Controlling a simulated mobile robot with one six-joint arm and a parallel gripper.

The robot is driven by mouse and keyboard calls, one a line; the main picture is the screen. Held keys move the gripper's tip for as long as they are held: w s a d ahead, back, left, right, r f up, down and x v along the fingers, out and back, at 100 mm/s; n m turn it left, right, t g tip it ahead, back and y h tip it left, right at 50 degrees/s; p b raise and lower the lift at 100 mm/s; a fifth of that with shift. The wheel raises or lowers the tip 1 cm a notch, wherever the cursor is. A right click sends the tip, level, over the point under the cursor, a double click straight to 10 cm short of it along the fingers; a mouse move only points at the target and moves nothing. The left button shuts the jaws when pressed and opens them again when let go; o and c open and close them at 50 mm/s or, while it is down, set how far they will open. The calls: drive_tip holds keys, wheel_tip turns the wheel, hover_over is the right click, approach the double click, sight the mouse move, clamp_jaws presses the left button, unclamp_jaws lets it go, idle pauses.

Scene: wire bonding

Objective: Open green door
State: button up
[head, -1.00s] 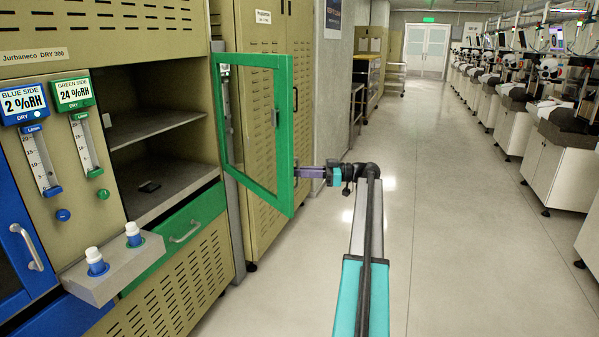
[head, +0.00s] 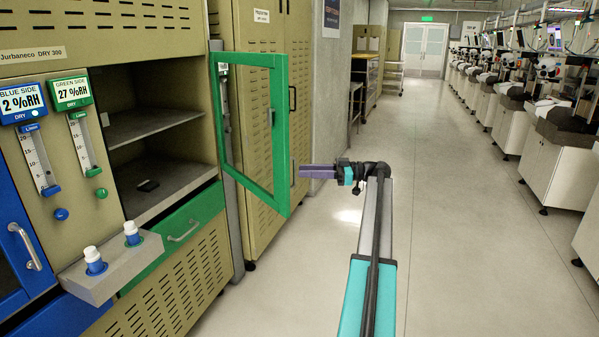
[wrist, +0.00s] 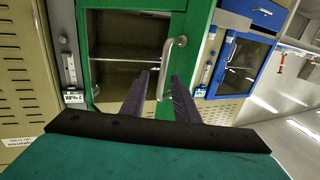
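The green door (head: 280,140) is a green frame with a clear pane. In the head view it stands swung wide open from the dry cabinet, out into the aisle. The green-side compartment (head: 150,125) is exposed. My gripper (head: 302,171) is just right of the door's free edge, with a small gap between them. In the wrist view, the green door (wrist: 97,55) and its silver handle (wrist: 172,62) are ahead. My gripper's two dark fingers (wrist: 159,75) are spread, with the handle in line with the space between them. No grasp shows.
A ledge (head: 120,265) with two white-capped fittings juts from the cabinet front. Beige lockers (head: 255,215) stand behind the door. White workstations (head: 555,165) line the right side. The aisle floor (head: 440,220) between is clear.

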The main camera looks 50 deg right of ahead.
drive_tip(key=v, duration=0.9)
drive_tip(key=shift+d, duration=0.1)
